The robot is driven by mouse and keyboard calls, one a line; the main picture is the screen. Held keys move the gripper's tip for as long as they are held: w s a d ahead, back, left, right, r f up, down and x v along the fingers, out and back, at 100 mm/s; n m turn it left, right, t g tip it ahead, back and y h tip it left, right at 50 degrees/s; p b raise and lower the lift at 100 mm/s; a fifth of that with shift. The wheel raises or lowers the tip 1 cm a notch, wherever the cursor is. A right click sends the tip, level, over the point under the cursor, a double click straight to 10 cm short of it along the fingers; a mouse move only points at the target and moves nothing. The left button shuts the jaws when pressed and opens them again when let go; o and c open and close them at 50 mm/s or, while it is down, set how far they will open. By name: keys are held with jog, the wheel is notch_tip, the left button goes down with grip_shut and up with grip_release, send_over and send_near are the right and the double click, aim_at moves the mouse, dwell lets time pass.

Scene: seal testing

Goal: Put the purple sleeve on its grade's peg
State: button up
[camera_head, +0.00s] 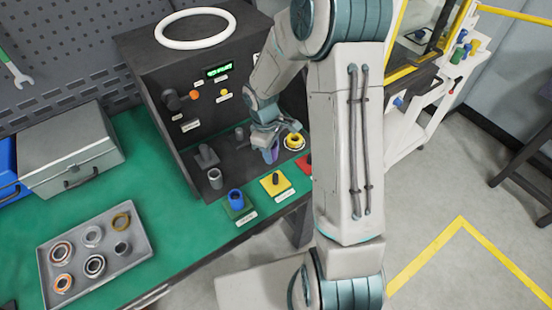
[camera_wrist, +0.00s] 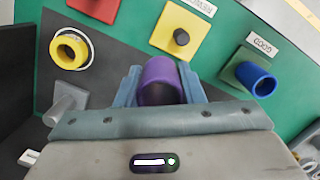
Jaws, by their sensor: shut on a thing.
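My gripper (camera_head: 277,137) is shut on the purple sleeve (camera_wrist: 160,82) in front of the dark tester box. The sleeve also shows below the fingers in the head view (camera_head: 271,154). A green base (camera_head: 243,212) carries a blue sleeve (camera_wrist: 256,80) around its peg; its label reads GOOD. A yellow base (camera_wrist: 192,20) has a bare dark peg (camera_wrist: 181,37), to the right of and beyond the held sleeve in the wrist view. A red base (camera_wrist: 95,8) is cut off at the top edge there, and its peg is not visible. The arm partly hides it in the head view (camera_head: 304,161).
A yellow ring part (camera_wrist: 68,50) and a grey cylinder (camera_head: 215,178) stand at the tester box (camera_head: 150,60). Its green display (camera_head: 219,70) is too small to read surely. A grey tray (camera_head: 48,262) of rings lies on the green bench, beside a metal case (camera_head: 70,155).

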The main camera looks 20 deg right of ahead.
aim_at(275, 155)
jog(key=n, duration=0.2)
jog(key=s+n, duration=0.1)
jog(key=n, duration=0.1)
jog(key=shift+r+b, duration=0.2)
jog(key=shift+b, duration=0.1)
jog(key=n, duration=0.2)
jog(key=s+n, duration=0.1)
jog(key=n, duration=0.1)
jog(key=shift+r+t+b, duration=0.25)
jog(key=shift+t+b, duration=0.1)
jog(key=shift+t, duration=0.05)
jog(key=n, duration=0.2)
jog(key=s+n, duration=0.1)
jog(key=shift+r+n+b, duration=0.15)
jog(key=shift+n+b, duration=0.15)
jog(key=shift+n, duration=0.1)
jog(key=n, duration=0.2)
jog(key=s+n+t, duration=0.1)
jog(key=n, duration=0.1)
jog(key=shift+r+b, duration=0.2)
jog(key=shift+b, duration=0.1)
notch_tip(275, 155, down, 4)
jog(key=b, duration=0.4)
jog(key=shift+f, duration=0.1)
jog(key=shift+f+b, duration=0.9)
jog(key=shift+f, duration=0.15)
jog(key=shift+f, duration=0.1)
